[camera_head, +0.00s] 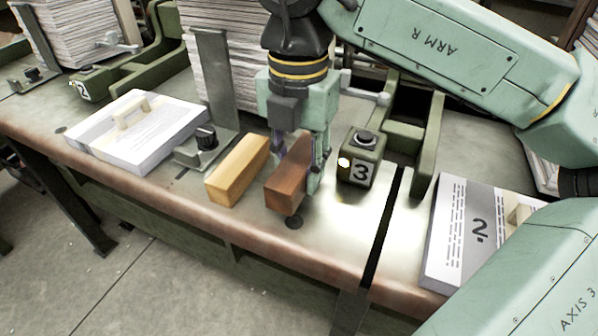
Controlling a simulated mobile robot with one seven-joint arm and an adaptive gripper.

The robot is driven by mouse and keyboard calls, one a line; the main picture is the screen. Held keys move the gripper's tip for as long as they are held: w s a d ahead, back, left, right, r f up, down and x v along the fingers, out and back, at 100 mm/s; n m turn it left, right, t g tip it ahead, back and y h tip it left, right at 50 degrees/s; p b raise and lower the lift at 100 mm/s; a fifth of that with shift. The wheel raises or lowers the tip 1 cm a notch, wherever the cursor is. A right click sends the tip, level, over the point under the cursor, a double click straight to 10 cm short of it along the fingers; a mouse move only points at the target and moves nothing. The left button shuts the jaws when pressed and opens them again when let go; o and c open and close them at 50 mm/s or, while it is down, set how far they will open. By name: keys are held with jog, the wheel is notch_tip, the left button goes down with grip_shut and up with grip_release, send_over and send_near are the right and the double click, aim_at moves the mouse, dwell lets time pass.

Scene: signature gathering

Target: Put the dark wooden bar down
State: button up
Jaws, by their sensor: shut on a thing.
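The dark wooden bar (286,184) is a reddish-brown block near the front of the metal bench, right of a light wooden bar (239,171). My gripper (305,172) points down and is shut on the dark bar near its far part. The fingers partly hide the bar's right side. The bar looks at or just above the bench top; I cannot tell whether it touches. The light bar lies on the bench, roughly parallel to the dark one, with a narrow gap between them.
A green box marked 3 (361,160) stands close right of my gripper. A dark round spot (294,222) lies just in front of the bar. Paper stacks lie left (138,131) and right (471,237). An upright metal plate (213,83) stands behind. A dark slot (379,240) splits the bench.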

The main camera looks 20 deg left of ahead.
notch_tip(320, 180, down, 3)
jog(key=shift+f+p, duration=0.1)
jog(key=shift+p, duration=0.45)
jog(key=shift+f+b, duration=0.2)
jog(key=shift+b, duration=0.1)
jog(key=o, duration=1.2)
jog(key=shift+c, duration=0.2)
jog(key=shift+r, duration=0.1)
